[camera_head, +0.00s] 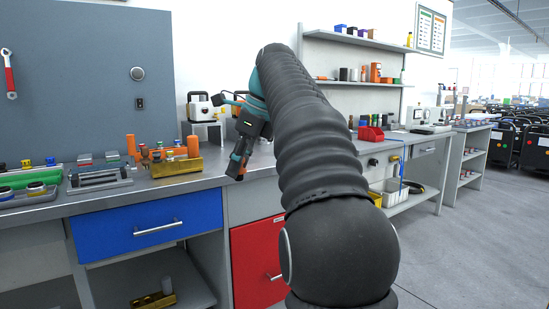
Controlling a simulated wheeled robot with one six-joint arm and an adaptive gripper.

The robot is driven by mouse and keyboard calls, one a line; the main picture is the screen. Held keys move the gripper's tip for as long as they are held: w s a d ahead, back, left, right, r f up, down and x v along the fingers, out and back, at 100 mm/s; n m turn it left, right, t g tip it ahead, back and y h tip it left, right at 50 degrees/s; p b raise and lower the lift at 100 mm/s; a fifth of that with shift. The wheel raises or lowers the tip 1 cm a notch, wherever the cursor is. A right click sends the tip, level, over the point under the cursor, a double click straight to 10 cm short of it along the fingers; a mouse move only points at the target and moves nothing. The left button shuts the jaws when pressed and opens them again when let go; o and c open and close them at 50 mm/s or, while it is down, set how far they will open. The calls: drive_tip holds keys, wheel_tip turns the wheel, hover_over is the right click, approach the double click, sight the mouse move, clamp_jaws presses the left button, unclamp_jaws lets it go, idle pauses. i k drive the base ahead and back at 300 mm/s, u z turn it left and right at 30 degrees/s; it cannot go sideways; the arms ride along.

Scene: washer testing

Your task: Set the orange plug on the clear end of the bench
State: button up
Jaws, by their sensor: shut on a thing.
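My gripper (238,168) points down over the front edge of the bench (215,182), to the right of a yellow tray. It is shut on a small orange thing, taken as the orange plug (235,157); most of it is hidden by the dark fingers. I cannot tell whether the plug touches the bench top. The bench top between the yellow tray and my gripper is bare, and a stretch to the right, partly behind my arm, also looks clear.
A grey tray (97,188) and a green-and-grey tray (30,194) lie further left. A white device (200,107) on a stand is behind my gripper. A red bin (371,134) stands right of my arm, under the shelves (355,42).

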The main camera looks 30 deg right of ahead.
sight(269, 149)
drive_tip(key=z, duration=0.75)
drive_tip(key=i, duration=0.7)
drive_tip(key=z, duration=1.1)
drive_tip(key=i, duration=1)
drive_tip(key=u, duration=0.55)
drive_tip(key=i, duration=0.85)
drive_tip(key=u, duration=1.25)
drive_tip(key=i, duration=0.3)
drive_tip(key=u, duration=0.2)
